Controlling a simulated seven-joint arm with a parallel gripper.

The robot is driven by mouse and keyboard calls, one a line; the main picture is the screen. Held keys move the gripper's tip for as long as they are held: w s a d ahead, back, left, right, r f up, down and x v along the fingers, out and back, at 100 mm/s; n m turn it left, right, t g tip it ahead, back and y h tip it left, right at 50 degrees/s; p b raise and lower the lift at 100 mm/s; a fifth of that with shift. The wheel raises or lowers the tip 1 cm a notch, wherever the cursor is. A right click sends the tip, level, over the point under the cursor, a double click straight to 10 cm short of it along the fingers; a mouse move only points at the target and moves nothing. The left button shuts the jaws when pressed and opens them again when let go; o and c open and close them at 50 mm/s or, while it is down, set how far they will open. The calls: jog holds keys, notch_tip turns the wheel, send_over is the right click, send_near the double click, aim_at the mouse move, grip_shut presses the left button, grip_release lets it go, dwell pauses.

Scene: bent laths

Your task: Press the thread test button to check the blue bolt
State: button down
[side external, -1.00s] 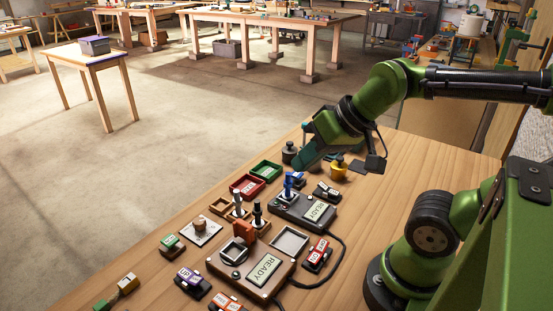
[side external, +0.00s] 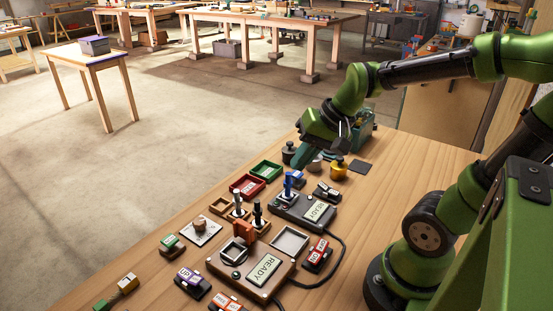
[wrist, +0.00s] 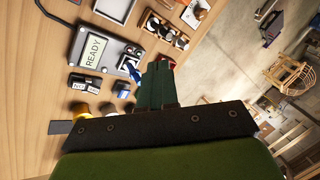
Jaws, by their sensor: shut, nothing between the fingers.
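The blue bolt (side external: 289,183) stands upright in the dark tester box (side external: 292,210), whose screen (side external: 318,210) reads READY. The bolt shows partly in the wrist view (wrist: 130,69), left of my fingers, beside the same READY screen (wrist: 94,47). My gripper (side external: 298,165) is shut and empty, its dark green fingers pointing down just behind the bolt in the side view; I cannot tell the exact gap. The fingers also fill the middle of the wrist view (wrist: 159,68). I cannot make out which small part of the box is the test button.
A second brown READY box (side external: 252,268) stands in front, with black bolts near it. Labelled blocks (side external: 327,193), a red tray (side external: 247,186), a green tray (side external: 267,170) and a yellow weight (side external: 339,170) crowd the tester. Cables run to its right. Bare wood lies further right.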

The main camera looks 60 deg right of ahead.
jog(key=w+d+f+m, duration=0.4)
jog(key=w+d+m, duration=0.1)
jog(key=d+m, duration=0.2)
jog(key=m+t, duration=0.3)
jog(key=m, duration=0.6)
send_over(300, 175)
notch_tip(300, 175, down, 2)
jog(key=shift+w+d, duration=0.1)
jog(key=shift+f, duration=0.1)
jog(key=shift+f, duration=4.4)
jog(key=shift+f, duration=0.15)
jog(key=shift+f, duration=0.25)
